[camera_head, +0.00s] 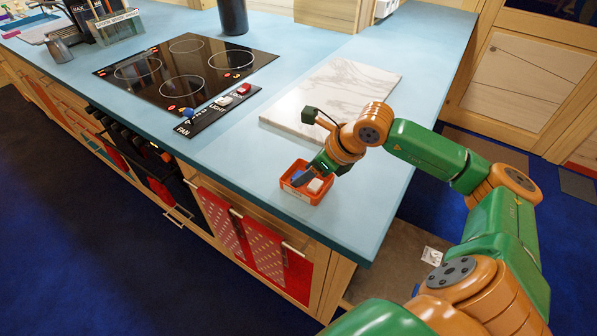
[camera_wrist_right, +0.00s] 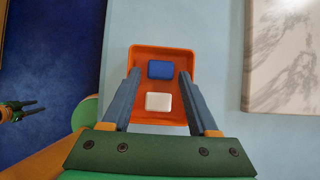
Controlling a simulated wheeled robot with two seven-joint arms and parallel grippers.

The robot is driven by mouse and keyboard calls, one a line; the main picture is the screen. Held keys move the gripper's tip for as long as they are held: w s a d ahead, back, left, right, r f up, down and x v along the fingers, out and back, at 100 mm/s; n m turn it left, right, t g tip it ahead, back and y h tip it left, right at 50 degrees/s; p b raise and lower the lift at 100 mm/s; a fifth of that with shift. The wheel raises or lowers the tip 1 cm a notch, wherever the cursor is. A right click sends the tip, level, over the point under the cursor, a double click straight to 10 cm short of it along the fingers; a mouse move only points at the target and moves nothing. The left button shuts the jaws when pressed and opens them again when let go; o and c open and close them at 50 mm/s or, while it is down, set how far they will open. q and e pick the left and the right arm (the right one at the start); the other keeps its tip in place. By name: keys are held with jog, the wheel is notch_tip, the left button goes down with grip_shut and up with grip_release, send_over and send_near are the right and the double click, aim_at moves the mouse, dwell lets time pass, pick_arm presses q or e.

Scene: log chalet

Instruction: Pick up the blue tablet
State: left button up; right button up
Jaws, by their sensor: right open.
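The blue tablet (camera_wrist_right: 161,69) lies in a small orange tray (camera_wrist_right: 180,54) on the blue countertop, at the tray's upper part in the right wrist view. A white tablet (camera_wrist_right: 158,101) lies below it in the same tray; it also shows in the head view (camera_head: 315,185). My right gripper (camera_wrist_right: 160,76) is open and empty over the tray, with one finger on each side of the tablets. In the head view the right gripper (camera_head: 312,174) reaches down to the tray (camera_head: 307,199) and partly hides the inside. My left gripper is not identifiable in the head view.
A white marble board (camera_head: 340,92) lies behind the tray. A black cooktop (camera_head: 185,70) with a labelled switch panel (camera_head: 219,110) is to the left. The counter's front edge is close to the tray. Clear counter lies right of the tray.

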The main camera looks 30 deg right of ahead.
jog(key=shift+w+f, duration=0.45)
jog(key=shift+f, duration=0.15)
jog(key=shift+s+a+r, duration=0.1)
jog(key=shift+s, duration=0.05)
jog(key=c, duration=0.6)
grip_shut()
